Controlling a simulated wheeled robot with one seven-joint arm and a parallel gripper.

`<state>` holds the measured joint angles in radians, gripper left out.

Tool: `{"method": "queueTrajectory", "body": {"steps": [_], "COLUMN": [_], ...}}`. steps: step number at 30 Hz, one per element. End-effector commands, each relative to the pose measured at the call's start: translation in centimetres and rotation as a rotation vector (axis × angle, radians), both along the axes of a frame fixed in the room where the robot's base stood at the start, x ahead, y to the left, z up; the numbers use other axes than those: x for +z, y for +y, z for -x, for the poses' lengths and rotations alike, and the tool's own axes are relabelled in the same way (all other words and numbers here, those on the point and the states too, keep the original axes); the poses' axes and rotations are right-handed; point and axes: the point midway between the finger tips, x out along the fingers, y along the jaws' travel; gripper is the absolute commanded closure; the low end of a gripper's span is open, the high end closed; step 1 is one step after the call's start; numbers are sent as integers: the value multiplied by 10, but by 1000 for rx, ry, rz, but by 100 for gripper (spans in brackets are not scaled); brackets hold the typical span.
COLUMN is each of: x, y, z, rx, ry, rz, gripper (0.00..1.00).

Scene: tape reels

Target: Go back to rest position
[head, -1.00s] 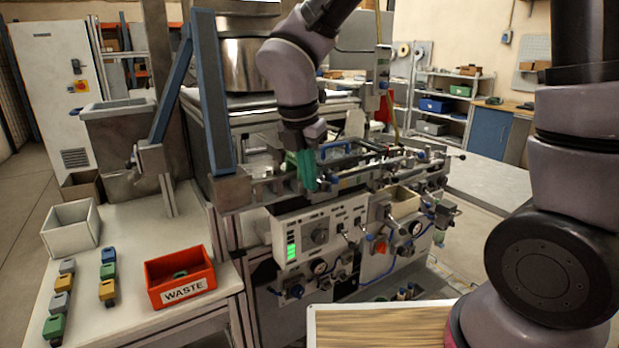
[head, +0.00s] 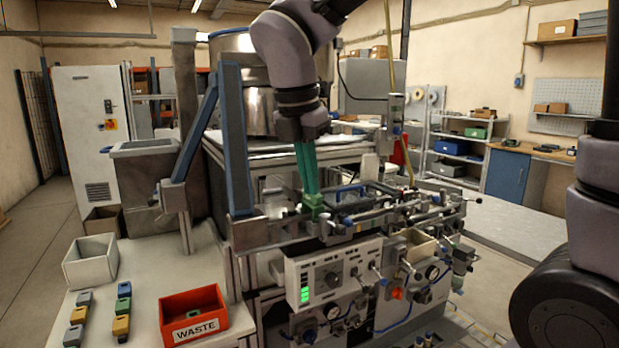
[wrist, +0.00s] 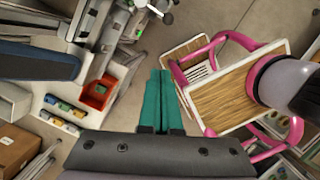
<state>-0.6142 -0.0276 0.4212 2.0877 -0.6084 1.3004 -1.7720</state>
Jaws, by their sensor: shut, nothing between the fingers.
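My gripper (head: 309,168) has long green fingers that point down over the machine (head: 330,280) in the head view. The fingers lie together and hold nothing.
The red waste bin (head: 195,312) stands on the white bench beside a grey bin (head: 91,262) and several coloured blocks. A blue-faced post (head: 232,140) rises left of my gripper. A large steel bowl (head: 250,108) stands behind. Open floor lies far left.

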Motion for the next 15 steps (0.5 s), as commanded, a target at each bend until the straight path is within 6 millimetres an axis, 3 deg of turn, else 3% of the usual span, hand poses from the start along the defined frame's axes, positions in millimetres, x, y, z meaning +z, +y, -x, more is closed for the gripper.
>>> {"method": "queueTrajectory", "body": {"steps": [11, 15], "x": [3, 10], "y": [-1, -21], "z": [0, -9], "rx": [-6, -180], "ry": [-1, -25], "rz": [-2, -57], "gripper": [100, 100]}}
